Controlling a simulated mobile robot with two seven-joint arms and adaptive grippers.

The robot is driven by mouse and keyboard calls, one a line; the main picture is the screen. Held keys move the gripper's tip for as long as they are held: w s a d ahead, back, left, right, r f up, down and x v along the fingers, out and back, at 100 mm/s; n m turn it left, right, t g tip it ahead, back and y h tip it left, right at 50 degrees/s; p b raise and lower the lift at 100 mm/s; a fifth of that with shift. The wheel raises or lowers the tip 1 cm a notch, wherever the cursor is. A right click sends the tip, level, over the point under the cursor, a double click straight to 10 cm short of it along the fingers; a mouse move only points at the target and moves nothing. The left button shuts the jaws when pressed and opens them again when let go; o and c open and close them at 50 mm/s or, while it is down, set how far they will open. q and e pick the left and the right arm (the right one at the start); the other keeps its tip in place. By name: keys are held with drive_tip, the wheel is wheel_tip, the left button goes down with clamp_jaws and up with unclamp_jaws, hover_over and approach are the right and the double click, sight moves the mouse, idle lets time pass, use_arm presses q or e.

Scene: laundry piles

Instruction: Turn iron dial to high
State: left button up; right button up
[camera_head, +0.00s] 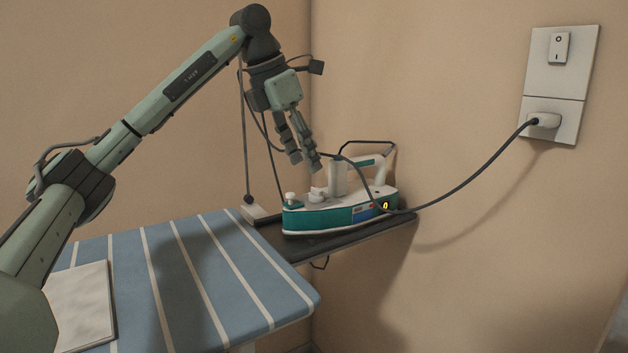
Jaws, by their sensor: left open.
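The iron (335,215) is teal and white and stands on a dark rest (375,230) at the end of the ironing board. White knobs show on its top, and one of them, a wide low one (318,195), sits near the handle; I cannot read any dial setting. A small yellow mark glows on the iron's side. My left gripper (305,165) comes down from above, with its fingertips just over the top of the iron near the handle. It is open, and no object shows between its fingers. My right gripper is not in view.
The iron's cord (480,172) runs to a plug in the wall socket (555,122), below a switch (559,48). The ironing board (195,270) has a blue striped cover. A pale folded cloth (80,305) lies at its left. Walls close in behind the iron.

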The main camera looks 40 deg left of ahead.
sight(316, 188)
use_arm(q)
drive_tip(key=x, duration=0.6)
drive_tip(key=shift+w+d+f, duration=0.1)
drive_tip(key=shift+d+f, duration=0.1)
drive_tip(key=shift+f, duration=0.1)
clamp_jaws()
